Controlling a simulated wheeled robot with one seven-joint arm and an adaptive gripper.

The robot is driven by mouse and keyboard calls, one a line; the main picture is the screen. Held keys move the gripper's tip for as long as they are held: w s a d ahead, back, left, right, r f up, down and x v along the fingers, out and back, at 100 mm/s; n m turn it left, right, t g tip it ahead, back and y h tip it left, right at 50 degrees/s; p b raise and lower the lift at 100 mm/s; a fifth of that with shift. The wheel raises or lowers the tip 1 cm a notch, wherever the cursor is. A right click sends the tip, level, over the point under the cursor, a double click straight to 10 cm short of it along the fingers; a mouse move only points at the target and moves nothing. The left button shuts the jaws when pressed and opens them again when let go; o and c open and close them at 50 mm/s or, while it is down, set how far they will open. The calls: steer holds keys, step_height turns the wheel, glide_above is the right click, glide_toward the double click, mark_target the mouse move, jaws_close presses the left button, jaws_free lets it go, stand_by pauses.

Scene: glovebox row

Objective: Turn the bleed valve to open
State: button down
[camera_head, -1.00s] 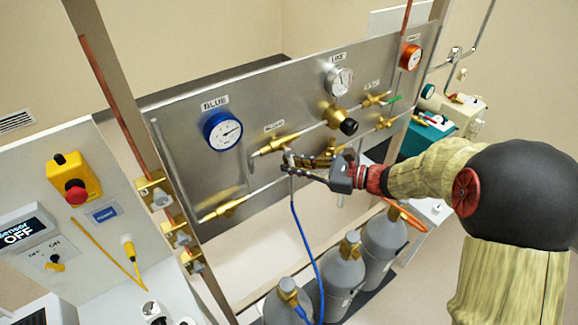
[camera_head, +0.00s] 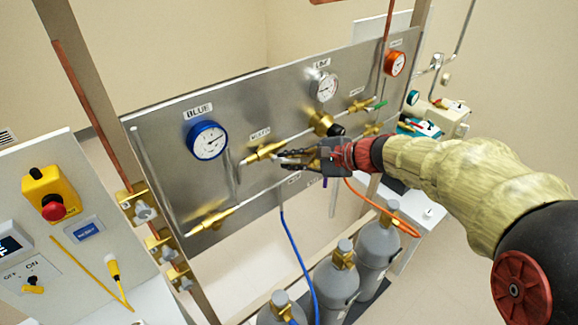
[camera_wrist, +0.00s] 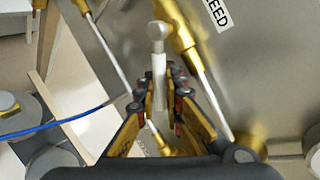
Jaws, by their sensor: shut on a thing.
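The bleed valve (camera_head: 262,152) is a brass fitting on the steel panel, below a small label (camera_head: 260,133). In the wrist view, a brass body (camera_wrist: 178,22) lies beside a label (camera_wrist: 216,12) whose visible letters end in "EED". My gripper (camera_head: 284,160) is at the valve's right end, reaching in from the right. In the wrist view its two fingers (camera_wrist: 160,84) are shut on a pale grey lever (camera_wrist: 158,62) with a rounded end. The fingers hide part of the lever, and the lever's angle is hard to read in the head view.
A blue gauge (camera_head: 207,140) and a white-faced gauge (camera_head: 323,87) are on the panel (camera_head: 160,150). A black-knobbed brass regulator (camera_head: 322,124) is close above my gripper. A blue hose (camera_head: 297,240) and an orange hose (camera_head: 385,212) hang below. Grey cylinders (camera_head: 338,280) stand underneath.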

steer(key=shift+r, duration=0.1)
stand_by(0.3)
steer(key=c, duration=2)
jaws_free()
steer(key=shift+o, duration=0.5)
steer(key=shift+d+r, duration=0.1)
steer(key=shift+d, duration=0.05)
steer(key=v, duration=0.7)
steer(key=shift+s+d, duration=0.2)
steer(key=shift+s, duration=0.15)
steer(key=shift+r, duration=0.15)
